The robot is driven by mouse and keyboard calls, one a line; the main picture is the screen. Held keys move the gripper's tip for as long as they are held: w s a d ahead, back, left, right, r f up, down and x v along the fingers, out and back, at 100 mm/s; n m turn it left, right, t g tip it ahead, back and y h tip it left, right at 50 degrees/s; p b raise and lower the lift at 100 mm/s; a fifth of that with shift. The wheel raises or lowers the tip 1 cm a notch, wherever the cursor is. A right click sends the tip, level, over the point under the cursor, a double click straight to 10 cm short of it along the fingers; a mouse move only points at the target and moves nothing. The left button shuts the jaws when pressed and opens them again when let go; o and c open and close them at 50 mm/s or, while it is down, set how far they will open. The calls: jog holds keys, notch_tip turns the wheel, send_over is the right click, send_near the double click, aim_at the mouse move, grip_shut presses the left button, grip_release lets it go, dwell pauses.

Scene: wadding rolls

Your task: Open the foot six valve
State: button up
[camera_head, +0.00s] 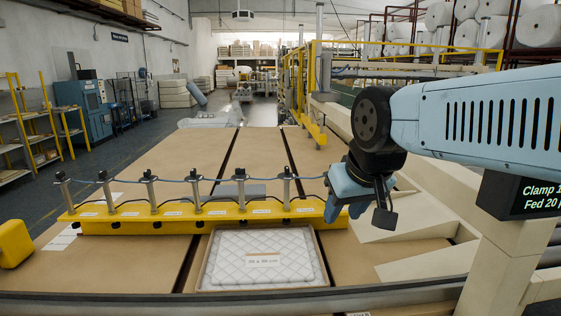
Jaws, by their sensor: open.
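A yellow bar (210,217) lies across the brown boards with a row of several upright metal posts on it, joined by a thin hose. Small white labels run along its front, too small to read. I cannot tell which post is foot six or make out its valve. The rightmost clearly visible post (287,188) stands left of my gripper. My gripper (361,212) is open at the bar's right end, covering part of that end. Nothing shows between its fingers; I cannot tell whether it touches the bar.
A quilted white pad (264,258) lies in a shallow tray in front of the bar. A yellow block (15,243) is at the left. A metal rail (230,302) crosses the front. A dark display (530,196) is at the right. The boards behind the bar are mostly clear.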

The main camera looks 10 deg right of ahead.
jog(key=shift+a, duration=0.15)
jog(key=shift+w, duration=0.1)
notch_tip(320, 180, up, 10)
jog(key=m+g, duration=0.2)
jog(key=g, duration=0.4)
send_over(287, 167)
notch_tip(287, 167, down, 14)
jog(key=shift+r, duration=0.15)
jog(key=shift+w, duration=0.1)
grip_shut()
